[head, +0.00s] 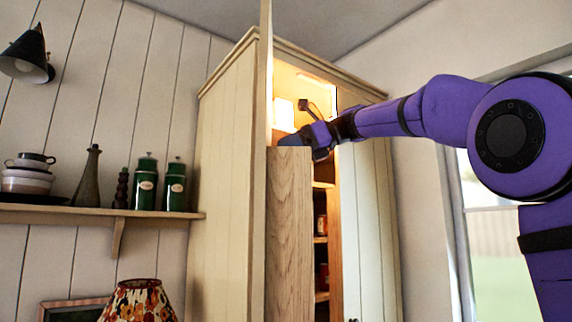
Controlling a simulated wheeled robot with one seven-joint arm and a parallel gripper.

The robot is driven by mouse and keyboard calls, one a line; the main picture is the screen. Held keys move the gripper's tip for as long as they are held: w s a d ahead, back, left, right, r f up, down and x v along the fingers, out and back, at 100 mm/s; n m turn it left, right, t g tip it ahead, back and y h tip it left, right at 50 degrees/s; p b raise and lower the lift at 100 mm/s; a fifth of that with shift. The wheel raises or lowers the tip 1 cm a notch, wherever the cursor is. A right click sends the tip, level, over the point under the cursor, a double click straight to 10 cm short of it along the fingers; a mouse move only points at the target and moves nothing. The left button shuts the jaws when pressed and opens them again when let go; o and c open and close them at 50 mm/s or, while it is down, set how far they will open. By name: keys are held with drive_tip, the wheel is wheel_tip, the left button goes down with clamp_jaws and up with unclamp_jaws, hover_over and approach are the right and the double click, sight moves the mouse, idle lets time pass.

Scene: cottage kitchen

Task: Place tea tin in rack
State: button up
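My gripper (308,132) is at the top of the open cupboard (228,150), just above a light wooden panel (290,225) in its opening. It is small and dark against the lit interior. I cannot tell whether its fingers are open or shut, or whether they hold anything. Two dark green tins with pale labels stand upright on the wall shelf at left, one tin (146,185) beside the other (175,187). I cannot tell whether either is the tea tin. No rack can be made out for certain; the wooden panel may be part of one.
The wall shelf (90,212) also carries stacked crockery (28,178), a grey-brown bottle (88,178) and a dark turned object (122,188). Small jars (322,225) show inside the cupboard. A narrow door edge (265,80) stands at the opening's left. A patterned lampshade (138,302) is below.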

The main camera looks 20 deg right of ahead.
sight(286, 164)
wheel_tip(286, 164, down, 2)
drive_tip(key=shift+f, duration=0.2)
drive_tip(key=shift+a+f, duration=0.2)
drive_tip(key=shift+f, duration=0.15)
drive_tip(key=o, duration=1)
drive_tip(key=shift+f, duration=0.15)
drive_tip(key=shift+d+r, duration=0.15)
drive_tip(key=shift+r, duration=0.05)
drive_tip(key=v, duration=1.1)
drive_tip(key=shift+d+r, duration=0.2)
drive_tip(key=shift+d, duration=0.1)
